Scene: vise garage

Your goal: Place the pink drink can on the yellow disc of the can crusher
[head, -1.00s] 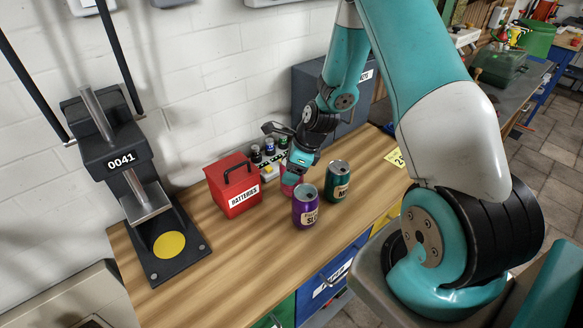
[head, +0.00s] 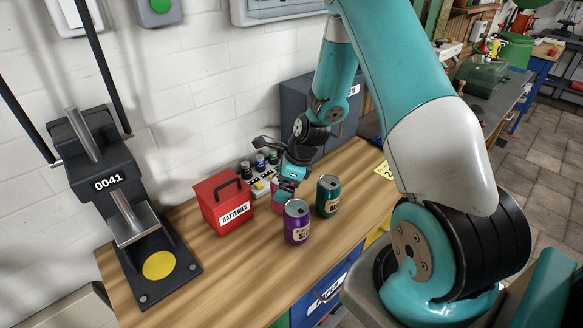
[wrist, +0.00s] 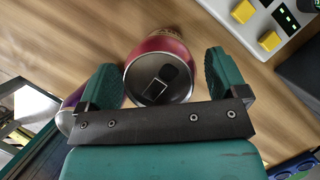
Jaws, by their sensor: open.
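The pink can (wrist: 160,68) stands on the bench between the two open fingers of my gripper (wrist: 160,85) in the wrist view, its top facing the camera. The fingers are on either side of it and do not look closed on it. In the head view my gripper (head: 287,186) hides most of the pink can (head: 277,188), behind the purple can (head: 297,222).
A green can (head: 327,196) stands right of the purple can. A red batteries box (head: 222,203) stands between the crusher and the cans. A white panel with small batteries and yellow parts (head: 262,186) lies behind. Bare bench (head: 225,268) is in front of the box.

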